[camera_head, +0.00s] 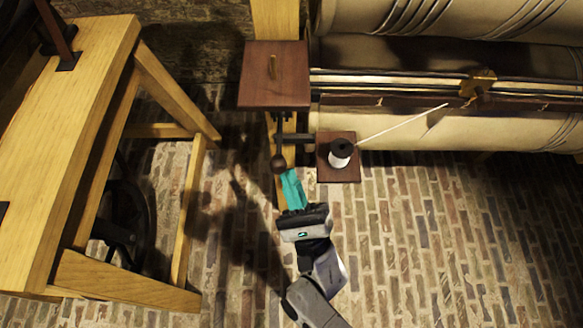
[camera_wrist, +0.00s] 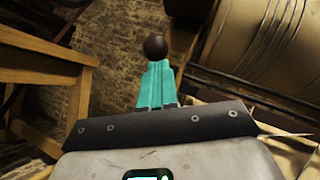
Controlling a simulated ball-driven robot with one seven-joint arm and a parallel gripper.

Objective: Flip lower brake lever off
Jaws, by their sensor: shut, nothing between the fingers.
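The likely lower brake lever is a dark bar ending in a round dark ball knob (camera_head: 278,165), below a reddish-brown wooden block and in front of a pale wooden post. In the wrist view the knob (camera_wrist: 155,46) appears directly beyond the fingertips. My gripper (camera_head: 289,174) has teal fingers that are closed together, with their tips at the lower right of the knob in the head view. The fingers also show in the wrist view (camera_wrist: 158,70). I cannot tell whether the tips touch the knob. The lever's pivot is not clear.
The reddish-brown block (camera_head: 274,90) with a small brass piece sits above the lever. A small brown shelf (camera_head: 342,174) with a black-and-white spool (camera_head: 341,153) is close at right. Large cream rollers (camera_head: 440,130) are beyond. A wooden bench (camera_head: 75,130) stands left; brick floor (camera_head: 450,240) is open in front.

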